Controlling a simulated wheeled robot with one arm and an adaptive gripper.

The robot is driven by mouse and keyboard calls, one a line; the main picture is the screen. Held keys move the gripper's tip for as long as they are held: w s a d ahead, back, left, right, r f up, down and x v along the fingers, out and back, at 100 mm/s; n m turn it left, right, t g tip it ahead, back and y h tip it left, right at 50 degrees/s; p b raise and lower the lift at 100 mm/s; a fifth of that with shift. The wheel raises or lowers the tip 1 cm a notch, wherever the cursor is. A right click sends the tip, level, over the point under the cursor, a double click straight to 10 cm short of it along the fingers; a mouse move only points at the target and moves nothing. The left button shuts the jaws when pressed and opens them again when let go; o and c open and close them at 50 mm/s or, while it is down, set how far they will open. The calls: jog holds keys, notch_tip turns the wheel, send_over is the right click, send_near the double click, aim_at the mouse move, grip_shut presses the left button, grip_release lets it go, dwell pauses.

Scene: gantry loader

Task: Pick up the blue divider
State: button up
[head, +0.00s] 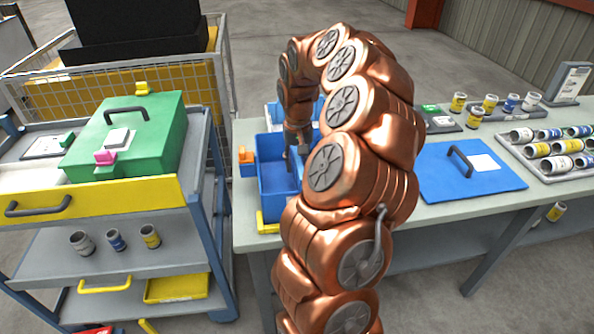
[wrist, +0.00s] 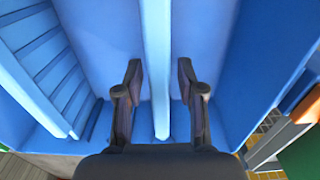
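The blue divider (wrist: 157,60) is a thin light-blue upright wall in the middle of the wrist view, standing inside a blue bin (wrist: 215,40). My gripper (wrist: 158,82) is open, with one finger on each side of the divider. A gap shows between each finger and the divider, so it is around it without visible contact. In the head view the blue bin (head: 272,214) stands on the workbench, and my arm reaches down into it. My arm hides much of the bin, and I cannot make out the divider there.
A blue panel with a dark handle (head: 505,178) lies on the bench right of my arm. An orange clip (head: 247,156) sits on the bin's left side. A cart with a green case (head: 165,150) stands left. Several cans fill a tray (head: 549,178) at far right.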

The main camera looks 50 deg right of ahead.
notch_tip(320, 180, down, 2)
jog(key=shift+f, duration=0.2)
grip_shut()
dwell(0.4)
